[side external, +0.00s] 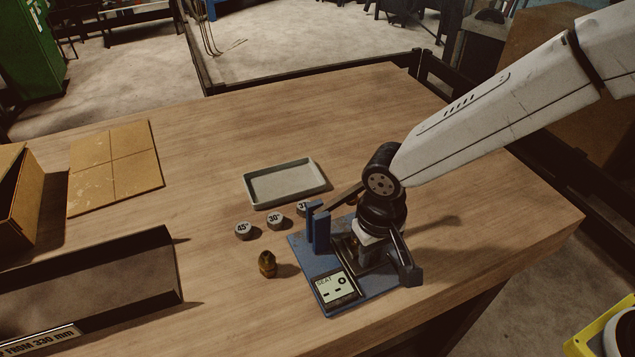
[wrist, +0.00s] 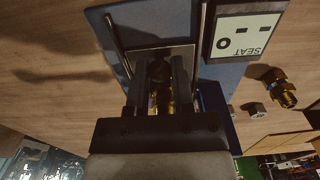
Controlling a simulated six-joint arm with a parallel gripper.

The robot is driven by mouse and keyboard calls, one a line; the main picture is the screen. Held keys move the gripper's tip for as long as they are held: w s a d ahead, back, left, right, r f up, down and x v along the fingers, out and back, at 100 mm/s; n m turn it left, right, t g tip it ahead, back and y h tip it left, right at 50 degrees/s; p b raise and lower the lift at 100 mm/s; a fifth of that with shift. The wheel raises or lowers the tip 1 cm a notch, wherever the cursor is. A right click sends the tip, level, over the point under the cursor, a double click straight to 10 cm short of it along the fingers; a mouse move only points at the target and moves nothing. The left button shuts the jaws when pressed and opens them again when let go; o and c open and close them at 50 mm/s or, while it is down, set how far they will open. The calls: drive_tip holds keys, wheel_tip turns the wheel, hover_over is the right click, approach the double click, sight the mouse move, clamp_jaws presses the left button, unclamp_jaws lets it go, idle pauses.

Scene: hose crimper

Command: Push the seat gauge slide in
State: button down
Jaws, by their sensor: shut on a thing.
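The seat gauge (side external: 299,252) is a blue base plate with blue uprights, standing near the table's front edge. Its display (side external: 336,289) reads SEAT, with dashes and a ring mark; it shows upside down in the wrist view (wrist: 247,33). My gripper (side external: 355,262) is low over the gauge, pointing down. In the wrist view its dark fingers (wrist: 160,75) are close together, shut on a dark, brass-tinted part (wrist: 160,92) above a metal plate on the gauge. My fingers largely hide this part. I cannot tell the slide clearly from the parts around it.
A loose brass fitting (side external: 267,264) stands left of the gauge. Round pieces marked 45° (side external: 244,231) and 30° (side external: 275,222), and a partly hidden third, lie behind it. A grey tray (side external: 249,194) lies farther back. Cardboard (side external: 117,167) and a dark trough (side external: 100,283) are left.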

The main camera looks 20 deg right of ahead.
drive_tip(key=shift+w, duration=1.5)
idle(0.3)
unclamp_jaws()
drive_tip(key=shift+w+r, duration=0.1)
drive_tip(key=shift+a, duration=0.1)
drive_tip(key=shift+w+r, duration=0.1)
drive_tip(key=shift+r, duration=1)
drive_tip(key=shift+s+r, duration=0.2)
drive_tip(key=shift+r, duration=3.1)
